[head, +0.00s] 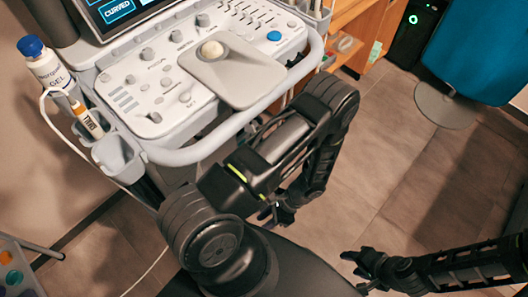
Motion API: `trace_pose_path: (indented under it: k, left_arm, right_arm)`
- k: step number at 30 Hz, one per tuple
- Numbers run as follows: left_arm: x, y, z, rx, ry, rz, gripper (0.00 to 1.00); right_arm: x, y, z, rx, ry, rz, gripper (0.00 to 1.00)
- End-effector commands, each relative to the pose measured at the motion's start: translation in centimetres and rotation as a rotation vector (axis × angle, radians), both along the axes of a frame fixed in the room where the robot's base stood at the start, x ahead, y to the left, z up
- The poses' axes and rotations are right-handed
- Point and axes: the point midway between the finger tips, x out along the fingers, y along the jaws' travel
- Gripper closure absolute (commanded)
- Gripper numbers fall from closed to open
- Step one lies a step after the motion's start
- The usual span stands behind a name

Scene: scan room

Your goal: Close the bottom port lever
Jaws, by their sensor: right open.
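The ultrasound machine (160,85) stands at the upper left, with its control panel facing up. I cannot make out any port lever; the machine's lower front is largely hidden below the panel and behind my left arm. My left gripper (275,213) is below the panel's right side, small and partly hidden by my arm. Whether its jaws are open or shut does not show. My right gripper (360,270) is at the lower right, over the floor, open and apart from the machine.
A gel bottle (45,62) and a probe (88,120) sit in holders on the machine's left side, with a white cable hanging down. A wooden shelf (345,40) is behind. A blue chair (470,50) stands upper right. The floor (390,170) between is clear.

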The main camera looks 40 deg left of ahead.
Motion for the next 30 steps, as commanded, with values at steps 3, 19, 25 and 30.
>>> trace_pose_path:
  k: [3, 19, 25, 30]
  left_arm:
    - [6.3, 8.1, -4.6, 0.312, 0.108, -0.379, 0.69]
    - [22.9, 10.9, 2.7, 1.010, 0.174, -0.868, 0.69]
    - [22.8, 11.0, 2.6, 1.007, 0.176, -0.866, 0.69]
    - [22.9, 12.2, 2.6, 1.006, 0.177, -0.865, 0.69]
  right_arm:
    - [0.1, -0.2, -6.6, -0.002, -0.002, -0.004, 0.53]
    - [0.4, -0.3, -11.4, -0.005, -0.007, -0.008, 0.53]
    - [0.3, -0.3, -11.4, -0.005, -0.006, -0.008, 0.53]
    - [0.3, -0.3, -11.5, -0.005, -0.006, -0.008, 0.53]
